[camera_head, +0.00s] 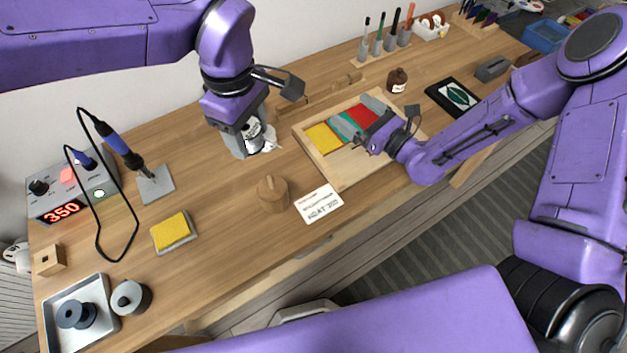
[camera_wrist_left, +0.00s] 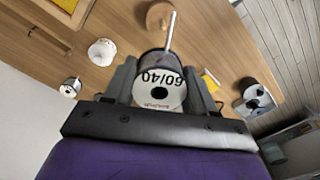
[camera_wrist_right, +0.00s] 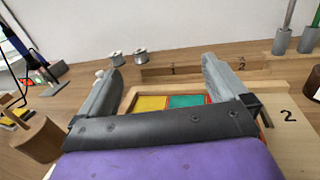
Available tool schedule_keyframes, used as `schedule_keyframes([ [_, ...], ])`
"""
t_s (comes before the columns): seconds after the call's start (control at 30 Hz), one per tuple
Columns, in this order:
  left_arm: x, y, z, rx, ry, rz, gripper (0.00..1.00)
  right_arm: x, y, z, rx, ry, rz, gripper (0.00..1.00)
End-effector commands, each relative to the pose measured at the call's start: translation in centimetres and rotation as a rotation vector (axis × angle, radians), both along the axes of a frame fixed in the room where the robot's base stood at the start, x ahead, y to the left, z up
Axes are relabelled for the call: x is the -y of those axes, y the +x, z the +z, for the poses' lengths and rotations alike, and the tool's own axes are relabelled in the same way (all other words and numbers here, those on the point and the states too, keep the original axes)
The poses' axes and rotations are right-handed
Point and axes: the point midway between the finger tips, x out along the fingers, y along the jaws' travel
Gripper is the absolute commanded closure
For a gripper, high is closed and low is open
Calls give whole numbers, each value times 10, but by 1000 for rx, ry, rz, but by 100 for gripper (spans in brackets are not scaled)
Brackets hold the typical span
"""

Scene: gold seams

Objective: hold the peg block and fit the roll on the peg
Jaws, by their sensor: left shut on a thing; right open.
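A round wooden block (camera_head: 272,195), which I take as the peg block, stands near the table's front edge. It also shows in the left wrist view (camera_wrist_left: 157,14) and at the left of the right wrist view (camera_wrist_right: 38,147). My left gripper (camera_head: 252,140) is shut on a roll marked 60/40 (camera_wrist_left: 158,92), behind the block in the head view. A thin pale rod (camera_wrist_left: 170,32) shows between roll and block; I cannot tell which it belongs to. My right gripper (camera_head: 372,138) is open and empty over the wooden tray, to the block's right (camera_wrist_right: 160,85).
The wooden tray (camera_head: 348,182) holds coloured pieces. A label card (camera_head: 318,204) lies beside the block. Two spools (camera_wrist_right: 115,58) (camera_wrist_right: 140,56) stand further back. A yellow sponge (camera_head: 172,230), soldering station (camera_head: 70,190) and metal tray (camera_head: 102,328) are at left.

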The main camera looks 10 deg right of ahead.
Motion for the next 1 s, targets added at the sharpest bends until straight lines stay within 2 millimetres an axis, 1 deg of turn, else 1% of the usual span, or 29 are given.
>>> schedule_keyframes([
  [0.03,0,0,1,2,-1,0,100,-29,-20,0,-32,46,56,0],
  [0.07,0,0,1,2,-1,0,100,-45,-33,1,-43,59,93,0],
  [0.1,0,0,1,2,-1,0,100,-64,-51,2,-53,64,145,0],
  [0.17,0,0,1,2,-1,0,100,-89,-78,3,-59,51,225,0],
  [0.2,0,0,1,2,-1,0,100,-102,-95,4,-54,36,277,0],
  [0.3,0,0,1,2,-1,0,100,-126,-131,8,-32,-4,383,0],
  [0.4,0,0,1,2,-1,0,100,-139,-154,10,-10,-31,451,0],
  [0.5,0,0,1,2,-1,0,100,-144,-164,10,0,-42,478,0],
  [0.57,0,0,1,2,-1,0,100,-145,-166,5,2,-45,484,0],
  [0.67,0,0,1,2,-1,0,100,-145,-166,-11,0,-45,482,0],
  [0.93,0,0,1,2,-1,0,100,-144,-166,-73,-1,-46,480,0],
  [1.0,0,0,1,2,-1,0,100,-161,-156,-69,8,-47,486,0],
])
